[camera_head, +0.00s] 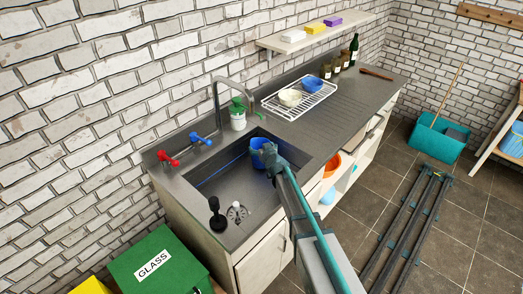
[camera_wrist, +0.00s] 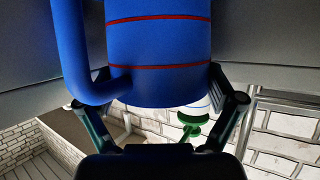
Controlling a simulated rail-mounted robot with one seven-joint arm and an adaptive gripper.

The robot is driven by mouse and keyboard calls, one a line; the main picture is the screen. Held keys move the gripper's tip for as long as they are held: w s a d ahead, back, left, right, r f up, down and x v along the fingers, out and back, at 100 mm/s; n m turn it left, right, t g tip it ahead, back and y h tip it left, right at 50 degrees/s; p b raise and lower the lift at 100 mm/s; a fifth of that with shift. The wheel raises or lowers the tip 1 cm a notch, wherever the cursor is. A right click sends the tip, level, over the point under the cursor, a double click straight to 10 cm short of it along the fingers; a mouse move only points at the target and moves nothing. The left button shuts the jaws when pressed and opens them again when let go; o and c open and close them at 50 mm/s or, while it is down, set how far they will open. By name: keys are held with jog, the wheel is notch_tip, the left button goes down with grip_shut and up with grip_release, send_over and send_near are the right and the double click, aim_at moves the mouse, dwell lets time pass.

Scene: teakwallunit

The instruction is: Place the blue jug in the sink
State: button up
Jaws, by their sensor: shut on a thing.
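The blue jug (camera_head: 257,152) is at the right end of the sink basin in the head view, in my gripper (camera_head: 268,154). In the wrist view the jug (camera_wrist: 165,55) fills the top middle, blue with two red bands and a handle on the left. The fingers of my gripper (camera_wrist: 160,108) press on both sides of it. The sink (camera_head: 215,190) is a dark rectangular basin in the worktop. Its floor under the jug is partly hidden by my arm, and I cannot tell whether the jug touches it.
A faucet (camera_head: 217,100) and a green-and-white bottle (camera_head: 238,113) stand behind the sink. Red (camera_head: 167,159) and blue (camera_head: 201,140) taps are to the left. A black plunger-like tool (camera_head: 216,214) stands at the front left. A dish rack (camera_head: 298,99) with bowls sits to the right.

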jog(key=shift+f, duration=0.45)
jog(key=shift+f, duration=0.2)
jog(key=o, duration=1.2)
jog(key=shift+r, duration=0.15)
jog(key=shift+b+v, duration=1.3)
jog(key=shift+v, duration=2.5)
jog(key=shift+r, duration=0.1)
